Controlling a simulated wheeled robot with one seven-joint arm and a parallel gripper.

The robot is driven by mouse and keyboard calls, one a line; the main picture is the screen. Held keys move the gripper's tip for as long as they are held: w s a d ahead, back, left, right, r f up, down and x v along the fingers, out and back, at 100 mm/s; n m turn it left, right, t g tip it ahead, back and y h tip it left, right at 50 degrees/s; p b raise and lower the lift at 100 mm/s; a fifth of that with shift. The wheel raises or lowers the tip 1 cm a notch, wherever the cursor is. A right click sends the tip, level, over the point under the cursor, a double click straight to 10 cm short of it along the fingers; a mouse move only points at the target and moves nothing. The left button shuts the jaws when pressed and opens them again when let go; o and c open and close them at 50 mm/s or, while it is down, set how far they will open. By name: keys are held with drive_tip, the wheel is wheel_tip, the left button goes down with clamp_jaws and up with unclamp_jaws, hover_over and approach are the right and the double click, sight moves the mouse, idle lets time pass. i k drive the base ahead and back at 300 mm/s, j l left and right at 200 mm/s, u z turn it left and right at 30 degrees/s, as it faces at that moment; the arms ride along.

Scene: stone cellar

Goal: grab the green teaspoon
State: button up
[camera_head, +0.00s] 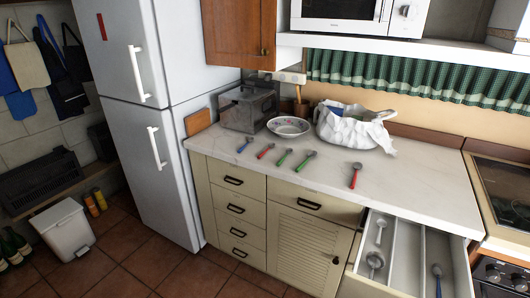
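Two green-handled utensils lie side by side on the pale countertop (330,170). The left green one (284,158) looks slimmer, and the right green one (304,162) has a broader grey head. Both look like spoons, but they are too small to tell surely which is the teaspoon. Nothing covers either one. My gripper is not in view.
A blue (243,146) and a red utensil (265,151) lie to the left, another red one (355,176) to the right. A bowl (288,127) and white bag (352,132) stand behind. An open drawer (406,252) with several utensils juts out at lower right.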

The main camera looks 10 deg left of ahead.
sight(288, 151)
drive_tip(key=i+j+u, duration=0.15)
drive_tip(key=u, duration=0.25)
drive_tip(key=i+j+u, duration=0.1)
drive_tip(key=u, duration=0.35)
drive_tip(key=i+u, duration=0.15)
drive_tip(key=u, duration=0.25)
drive_tip(key=i+u, duration=0.45)
drive_tip(key=i, duration=0.4)
drive_tip(key=i+j+z, duration=0.1)
drive_tip(key=i, duration=0.25)
drive_tip(key=i+j+z, duration=0.15)
drive_tip(key=i, duration=0.25)
drive_tip(key=i+z, duration=0.1)
drive_tip(key=z, duration=0.4)
drive_tip(key=i+j+z, duration=0.1)
drive_tip(key=z, duration=0.9)
drive_tip(key=i+j+z, duration=0.1)
drive_tip(key=z, duration=0.4)
drive_tip(key=j, duration=0.1)
